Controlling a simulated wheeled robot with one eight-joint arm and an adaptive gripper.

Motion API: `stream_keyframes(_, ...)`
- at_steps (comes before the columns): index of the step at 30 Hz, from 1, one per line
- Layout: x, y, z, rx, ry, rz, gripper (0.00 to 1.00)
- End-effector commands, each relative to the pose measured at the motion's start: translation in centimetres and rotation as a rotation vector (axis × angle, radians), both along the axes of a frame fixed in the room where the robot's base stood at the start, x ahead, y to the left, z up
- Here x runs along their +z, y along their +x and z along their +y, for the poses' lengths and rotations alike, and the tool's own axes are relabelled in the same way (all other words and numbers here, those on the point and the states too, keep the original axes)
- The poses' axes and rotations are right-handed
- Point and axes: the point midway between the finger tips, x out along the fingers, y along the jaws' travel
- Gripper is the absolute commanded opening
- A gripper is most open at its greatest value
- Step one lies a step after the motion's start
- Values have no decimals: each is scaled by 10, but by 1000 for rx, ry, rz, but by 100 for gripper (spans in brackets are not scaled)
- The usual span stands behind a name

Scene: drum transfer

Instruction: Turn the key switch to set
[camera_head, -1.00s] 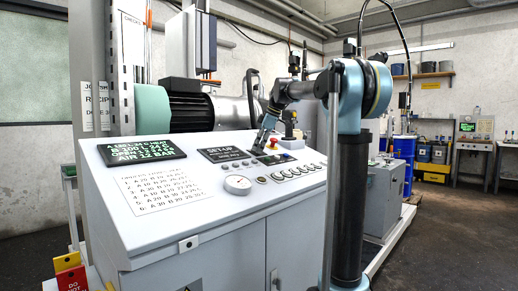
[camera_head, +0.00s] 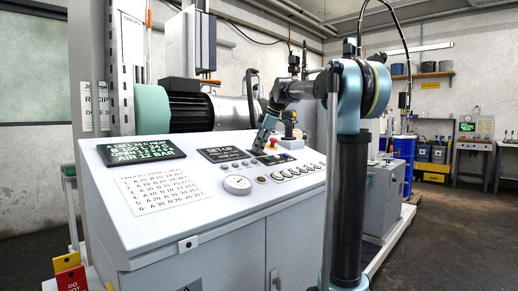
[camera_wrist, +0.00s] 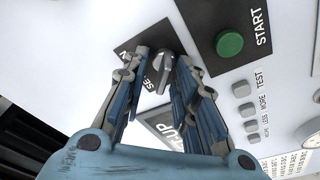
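The key switch (camera_wrist: 159,72) is a grey knob on a black plate with white lettering, partly hidden by my fingers; the letters "SE" show beside it in the wrist view. My gripper (camera_wrist: 162,68) is over the plate, with one finger on each side of the knob. A gap shows between the fingers and the knob, so the gripper looks open. In the head view my gripper (camera_head: 262,143) reaches down to the sloped console (camera_head: 205,215), and the switch cannot be made out there. A "SET-UP" display (camera_head: 223,154) lies just left of the gripper.
A green START button (camera_wrist: 229,43) is close to the right finger in the wrist view, with small grey buttons (camera_wrist: 246,109) below it.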

Motion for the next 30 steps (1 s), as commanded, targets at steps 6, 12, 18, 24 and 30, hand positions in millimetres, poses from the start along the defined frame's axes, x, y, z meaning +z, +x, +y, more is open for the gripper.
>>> stream_keyframes(6,14,-3,-6,-1,0,0,27)
stream_keyframes(12,47,-11,-20,-2,0,1,27)
stream_keyframes(18,80,-19,-34,-1,-1,1,27)
stream_keyframes(24,101,-23,-43,-1,-1,0,27)
stream_keyframes(30,107,-25,-45,0,0,0,27)
